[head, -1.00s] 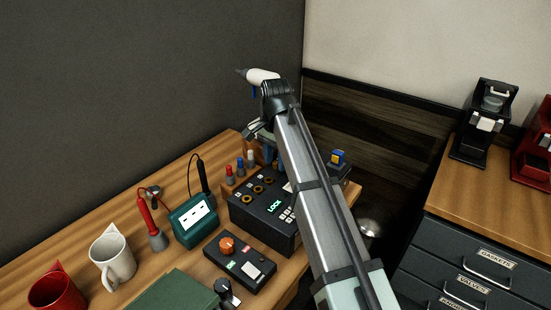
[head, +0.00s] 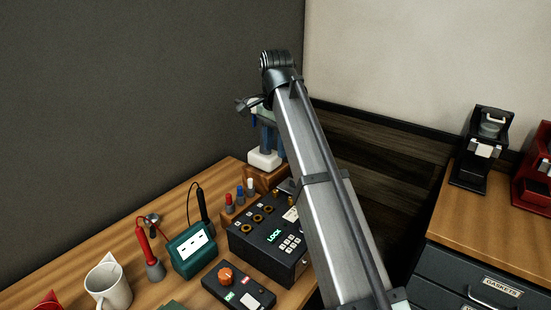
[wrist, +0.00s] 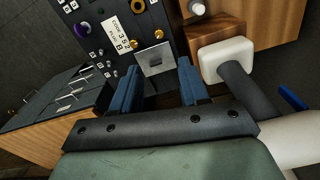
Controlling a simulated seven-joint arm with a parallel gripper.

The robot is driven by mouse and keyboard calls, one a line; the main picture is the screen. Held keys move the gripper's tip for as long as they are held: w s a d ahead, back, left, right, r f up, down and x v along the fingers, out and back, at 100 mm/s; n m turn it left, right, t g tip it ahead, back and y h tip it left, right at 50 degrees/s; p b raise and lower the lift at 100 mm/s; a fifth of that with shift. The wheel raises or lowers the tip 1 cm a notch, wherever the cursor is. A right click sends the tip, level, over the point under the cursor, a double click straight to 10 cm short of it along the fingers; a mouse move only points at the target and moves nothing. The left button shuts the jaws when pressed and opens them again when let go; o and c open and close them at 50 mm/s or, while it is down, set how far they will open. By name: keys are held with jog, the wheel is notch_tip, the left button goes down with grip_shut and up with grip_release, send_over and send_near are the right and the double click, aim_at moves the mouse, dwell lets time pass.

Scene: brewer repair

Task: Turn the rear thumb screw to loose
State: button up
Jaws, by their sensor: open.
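The dark control box (head: 252,245) stands on the bench and shows a green LOCK display. In the wrist view, two small brass thumb screws sit on its top: one (wrist: 159,33) closer to the wooden block and one (wrist: 136,44) farther from it. The former looks like the rear one. A silver metal plate (wrist: 155,62) lies beside them. My gripper (wrist: 157,66) is open and empty, its blue fingers either side of the plate in the picture, apparently above the box. In the head view my gripper (head: 270,140) is partly hidden by my arm.
A white-based power tool (wrist: 225,58) stands on a wooden block (wrist: 212,28) close beside my gripper. A green meter (head: 193,250), a mug (head: 108,283) and a switch box with an orange knob (head: 240,288) crowd the bench.

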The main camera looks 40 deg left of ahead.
jog(key=shift+h, duration=0.4)
jog(key=w+d+f, duration=0.1)
jog(key=w+f, duration=0.2)
jog(key=w, duration=0.1)
jog(key=w+d+f, duration=0.2)
jog(key=w+f, duration=0.1)
jog(key=w, duration=0.2)
jog(key=w+d+f, duration=0.2)
jog(key=w+f, duration=0.2)
jog(key=w, duration=0.1)
jog(key=shift+d+f, duration=0.1)
jog(key=shift+d, duration=0.15)
jog(key=w+d+f, duration=0.9)
jog(key=w+f, duration=0.2)
jog(key=shift+f+n+g+h, duration=0.25)
jog(key=shift+n+g+h, duration=0.05)
jog(key=shift+g, duration=0.1)
jog(key=shift+w, duration=0.1)
